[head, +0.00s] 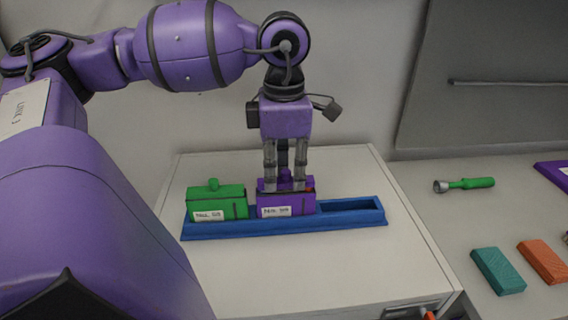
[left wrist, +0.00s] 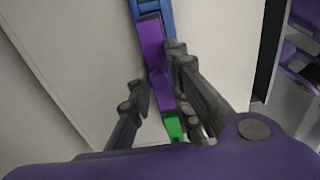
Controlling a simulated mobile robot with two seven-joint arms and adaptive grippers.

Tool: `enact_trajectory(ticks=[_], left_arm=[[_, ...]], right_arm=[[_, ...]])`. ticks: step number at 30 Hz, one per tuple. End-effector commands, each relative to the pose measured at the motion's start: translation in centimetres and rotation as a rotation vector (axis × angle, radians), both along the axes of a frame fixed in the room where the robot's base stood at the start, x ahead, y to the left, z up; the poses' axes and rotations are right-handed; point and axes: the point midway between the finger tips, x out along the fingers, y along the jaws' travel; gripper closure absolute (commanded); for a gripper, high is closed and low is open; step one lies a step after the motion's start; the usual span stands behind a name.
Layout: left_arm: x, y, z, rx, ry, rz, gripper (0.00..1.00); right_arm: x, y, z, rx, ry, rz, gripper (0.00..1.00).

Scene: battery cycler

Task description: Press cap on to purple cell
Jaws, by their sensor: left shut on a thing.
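The purple cell (head: 286,205) stands upright in the middle of a blue tray (head: 345,222), with a white label on its front. It also shows in the left wrist view (left wrist: 154,50). A purple cap (head: 285,176) with a small knob sits at the cell's top. My left gripper (head: 285,183) points straight down over it, its two fingers shut on the cap at either side of the knob. The fingers partly hide the cap, so I cannot tell whether it is fully seated. My right gripper is in neither view.
A green cell (head: 217,203) with a green knob stands left of the purple cell in the tray. The tray's right slot is empty. A green-handled tool (head: 470,184), a teal block (head: 498,271) and an orange block (head: 542,261) lie on the right-hand surface.

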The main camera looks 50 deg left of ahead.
Motion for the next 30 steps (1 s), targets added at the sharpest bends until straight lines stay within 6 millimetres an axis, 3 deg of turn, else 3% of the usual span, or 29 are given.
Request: enact_trajectory(ticks=[30], left_arm=[[-0.03,0.01,-0.81,0.001,0.001,0.0,0.97]], right_arm=[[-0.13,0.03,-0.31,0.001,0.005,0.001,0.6]])
